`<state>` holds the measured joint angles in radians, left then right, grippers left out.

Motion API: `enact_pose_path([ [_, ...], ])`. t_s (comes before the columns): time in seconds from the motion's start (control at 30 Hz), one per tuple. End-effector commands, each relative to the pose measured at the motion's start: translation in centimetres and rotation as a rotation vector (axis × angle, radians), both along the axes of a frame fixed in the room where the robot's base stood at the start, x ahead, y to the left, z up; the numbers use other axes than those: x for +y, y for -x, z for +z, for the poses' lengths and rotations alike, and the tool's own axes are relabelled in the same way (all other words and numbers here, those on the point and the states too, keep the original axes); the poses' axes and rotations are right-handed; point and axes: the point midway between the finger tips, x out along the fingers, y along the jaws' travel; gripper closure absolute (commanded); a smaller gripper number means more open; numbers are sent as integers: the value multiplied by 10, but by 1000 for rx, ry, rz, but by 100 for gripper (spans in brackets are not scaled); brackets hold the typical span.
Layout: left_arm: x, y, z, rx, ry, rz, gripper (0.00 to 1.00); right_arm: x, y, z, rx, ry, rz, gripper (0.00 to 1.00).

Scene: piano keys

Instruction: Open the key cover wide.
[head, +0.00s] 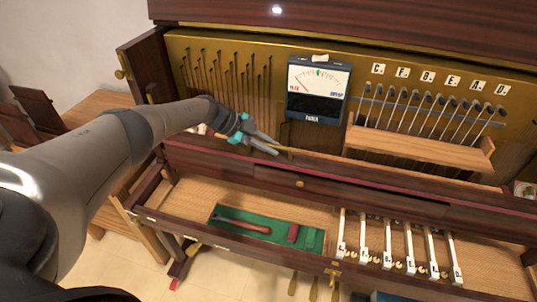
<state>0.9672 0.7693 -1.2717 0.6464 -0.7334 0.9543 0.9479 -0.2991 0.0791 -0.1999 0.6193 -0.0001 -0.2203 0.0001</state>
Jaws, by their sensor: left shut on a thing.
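The key cover (370,200) is a long dark red-brown board with a small brass knob (300,183). It stands raised behind the white keys (387,245), which lie uncovered in the key bed. My left gripper (264,145) comes in from the left, above the cover's upper edge and left of the knob. Its fingers are shut, seemingly on the cover's edge; a thin brass-coloured piece shows beside the tips, and the exact contact is too small to tell. My right gripper is not in view.
A black tuning meter (318,92) stands against the gold back panel behind the cover. A rack of pins (425,145) is to its right. A green tray (265,232) with red-handled tools lies left of the keys. A wooden table (100,105) is at left.

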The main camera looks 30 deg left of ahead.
Motion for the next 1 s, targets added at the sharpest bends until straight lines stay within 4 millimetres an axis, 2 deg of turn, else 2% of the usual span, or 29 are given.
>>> enact_pose_path([
  [0.17, 0, -4, 0, -2, -1, -4, 100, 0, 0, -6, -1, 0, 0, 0],
  [0.63, 1, -5, 1, -2, -1, -4, 100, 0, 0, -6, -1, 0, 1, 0],
  [0.67, 1, -5, 1, -1, -1, -3, 82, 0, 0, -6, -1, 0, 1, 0],
  [0.73, 1, -4, 1, -1, -1, -3, 74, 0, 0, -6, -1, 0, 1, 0],
  [1.0, 2, -3, 1, 1, -2, -2, 73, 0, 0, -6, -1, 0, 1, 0],
])
